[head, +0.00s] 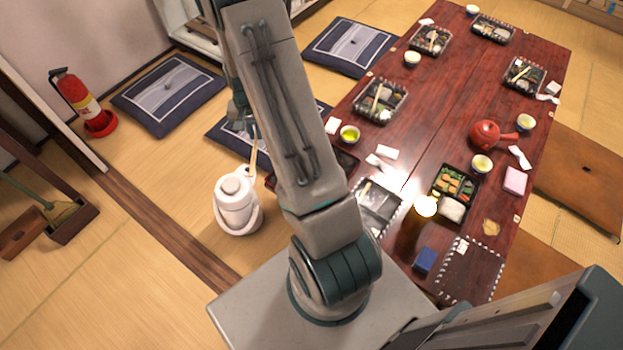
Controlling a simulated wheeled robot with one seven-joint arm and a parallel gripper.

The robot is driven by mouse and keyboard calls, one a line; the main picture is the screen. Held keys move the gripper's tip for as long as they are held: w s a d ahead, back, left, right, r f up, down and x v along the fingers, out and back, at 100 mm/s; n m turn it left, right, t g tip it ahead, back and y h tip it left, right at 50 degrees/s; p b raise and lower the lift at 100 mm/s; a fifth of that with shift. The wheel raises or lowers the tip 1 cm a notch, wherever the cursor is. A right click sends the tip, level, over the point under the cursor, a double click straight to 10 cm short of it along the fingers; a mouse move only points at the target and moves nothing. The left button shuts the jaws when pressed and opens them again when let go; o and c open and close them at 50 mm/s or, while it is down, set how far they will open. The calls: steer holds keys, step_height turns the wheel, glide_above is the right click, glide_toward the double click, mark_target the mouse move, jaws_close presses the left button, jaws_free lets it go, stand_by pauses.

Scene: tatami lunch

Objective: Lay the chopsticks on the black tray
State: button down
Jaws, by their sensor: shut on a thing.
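My gripper (243,122), left of my arm, is partly hidden by it. It is shut on the light wooden chopsticks (253,155), which hang steeply downward from it. In the picture, their lower end appears just above the white pot. A dark, black-looking tray (346,163) shows at the table's near left edge, to the right of the chopsticks. My arm covers much of it, so I cannot tell what is on it. The chopsticks appear apart from it.
The red-brown table (448,110) carries several bento boxes, cups and a red teapot (485,134). A white pot (237,205) stands left of my arm. A dark bottle (412,232) stands on the table. Floor cushions (170,95) lie behind.

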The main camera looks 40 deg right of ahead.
steer(key=s+d+f+m+b, duration=0.4)
steer(key=d+f+m+b, duration=0.35)
steer(key=d, duration=0.35)
steer(key=s+d+f+m+b, duration=0.5)
steer(key=d+f+m+b, duration=0.3)
steer(key=d, duration=0.4)
steer(key=s+d+f+m+b, duration=0.4)
steer(key=d+f+m+b, duration=0.2)
steer(key=d+f+m, duration=0.35)
steer(key=shift+g, duration=0.4)
steer(key=w+a+f+b, duration=0.1)
steer(key=w, duration=0.2)
steer(key=w+a+f+b, duration=0.1)
steer(key=w+f, duration=0.1)
steer(key=w, duration=0.2)
steer(key=w+a+f+b, duration=0.1)
steer(key=w+f, duration=0.1)
steer(key=w, duration=0.1)
steer(key=shift+w+f, duration=0.2)
step_height(320, 180, down, 4)
steer(key=shift+b, duration=1.1)
steer(key=shift+r, duration=0.1)
